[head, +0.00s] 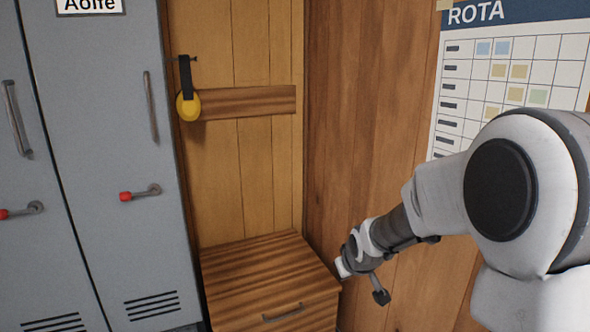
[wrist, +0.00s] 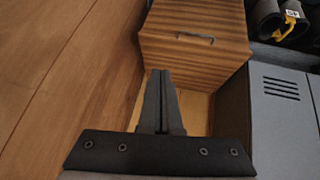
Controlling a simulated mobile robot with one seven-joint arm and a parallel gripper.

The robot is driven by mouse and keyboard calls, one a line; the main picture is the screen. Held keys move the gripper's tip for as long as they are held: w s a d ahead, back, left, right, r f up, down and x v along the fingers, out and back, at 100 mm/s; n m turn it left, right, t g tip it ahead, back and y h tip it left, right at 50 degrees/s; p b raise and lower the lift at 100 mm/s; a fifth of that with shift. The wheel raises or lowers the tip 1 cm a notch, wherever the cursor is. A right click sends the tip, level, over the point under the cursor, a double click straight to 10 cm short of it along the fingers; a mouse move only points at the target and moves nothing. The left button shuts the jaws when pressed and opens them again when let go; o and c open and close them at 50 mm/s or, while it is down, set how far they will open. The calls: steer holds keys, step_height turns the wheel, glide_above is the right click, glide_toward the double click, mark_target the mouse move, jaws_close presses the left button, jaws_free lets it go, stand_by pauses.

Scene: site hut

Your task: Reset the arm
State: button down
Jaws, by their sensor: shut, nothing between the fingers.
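My gripper (wrist: 161,74) shows in the wrist view with its two dark fingers together and nothing between them. In the head view my arm reaches in from the right, and its end hangs in the air in front of the wooden wall, beside the right edge of the wooden drawer unit (head: 268,262). The fingers are hard to make out there. The drawer unit also shows in the wrist view (wrist: 178,62), beyond the fingertips. I see no contact between my gripper and anything.
Grey lockers (head: 105,150) with red-tipped handles stand at the left. Yellow ear defenders (head: 188,106) hang on the back wall. A rota sheet (head: 515,75) is on the right wall, behind my arm. Dark boots (wrist: 280,20) show in the wrist view.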

steer(key=s+d+r+m+h, duration=0.1)
steer(key=s+r, duration=0.4)
steer(key=s, duration=0.3)
steer(key=s+d+r+m, duration=0.1)
steer(key=s+r, duration=0.5)
steer(key=s, duration=0.1)
steer(key=s+r+m+g, duration=0.1)
steer(key=s+m+g, duration=0.1)
steer(key=s, duration=1.3)
step_height(320, 180, up, 25)
steer(key=p, duration=2.4)
steer(key=shift+p, duration=0.4)
steer(key=shift+d, duration=0.1)
